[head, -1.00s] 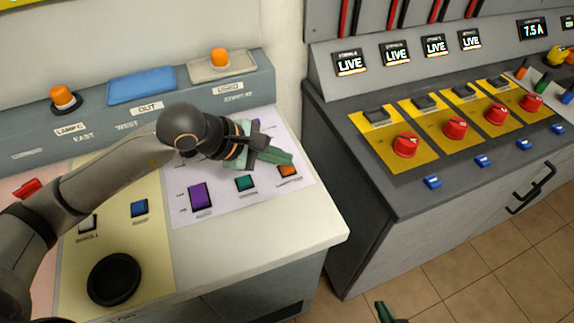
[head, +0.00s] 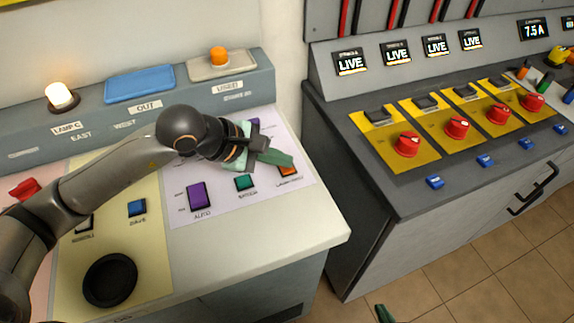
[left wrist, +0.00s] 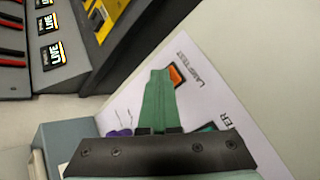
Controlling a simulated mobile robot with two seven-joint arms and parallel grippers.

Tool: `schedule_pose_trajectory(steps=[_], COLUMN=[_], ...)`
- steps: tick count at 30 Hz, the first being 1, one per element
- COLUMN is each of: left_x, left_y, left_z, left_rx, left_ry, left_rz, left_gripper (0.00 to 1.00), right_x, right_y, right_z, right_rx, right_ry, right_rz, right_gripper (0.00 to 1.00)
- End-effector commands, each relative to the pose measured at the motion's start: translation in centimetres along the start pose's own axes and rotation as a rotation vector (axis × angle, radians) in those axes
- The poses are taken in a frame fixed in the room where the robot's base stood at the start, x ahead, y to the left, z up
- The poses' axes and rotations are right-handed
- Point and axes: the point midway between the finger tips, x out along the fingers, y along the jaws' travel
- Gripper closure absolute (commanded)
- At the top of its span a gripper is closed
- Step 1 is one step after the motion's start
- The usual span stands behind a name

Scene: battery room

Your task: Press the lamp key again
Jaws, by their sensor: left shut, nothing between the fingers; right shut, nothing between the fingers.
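The orange lamp key (head: 288,171) sits near the right edge of the pale lilac panel, partly covered by my left gripper. It also shows in the left wrist view (left wrist: 176,76), beside a label that reads LAMP TEST. My left gripper (head: 284,158) is shut and empty, its green fingertips right at the key; in the left wrist view the tips (left wrist: 159,76) overlap the key's near edge. I cannot tell whether they touch it. The lamp (head: 61,96) above the LAMP C label glows white. My right gripper (head: 383,313) shows only a green tip at the bottom edge.
A green key (head: 244,183) and a purple rocker (head: 200,196) lie left of the lamp key. The grey console (head: 425,200) with red knobs stands to the right. The desk's front strip is clear.

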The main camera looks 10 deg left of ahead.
Motion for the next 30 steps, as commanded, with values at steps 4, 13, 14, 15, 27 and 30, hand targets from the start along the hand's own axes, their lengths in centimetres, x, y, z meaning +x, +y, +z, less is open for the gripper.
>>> schedule_pose_trajectory(steps=[4, 13, 14, 15, 27, 30], left_x=[0.1, 0.0, -0.1, -0.2, -1.1, -1.1], left_y=[-0.1, -0.1, 0.0, 0.1, 0.8, 0.8], left_z=[-0.1, -0.1, -0.1, 0.0, 0.7, 0.8], left_rx=[-0.001, -0.001, -0.001, -0.001, -0.001, -0.001], left_ry=[0.003, 0.004, 0.004, 0.004, 0.002, 0.002], left_rz=[-0.003, -0.004, -0.004, -0.003, -0.003, -0.002], left_gripper=[1.00, 1.00, 1.00, 1.00, 1.00, 1.00], right_x=[0.1, 0.0, 0.0, -0.1, -0.4, -0.4], right_y=[0.0, 0.0, 0.0, 0.0, 0.0, 0.0], right_z=[0.1, 0.0, 0.0, -0.1, -0.4, -0.4], right_rx=[0.000, 0.000, 0.000, 0.000, 0.000, 0.000], right_ry=[0.000, 0.000, 0.000, 0.000, 0.000, 0.000], right_rz=[0.000, 0.000, 0.000, 0.000, 0.000, 0.000], right_gripper=[1.00, 1.00, 1.00, 1.00, 1.00, 1.00])
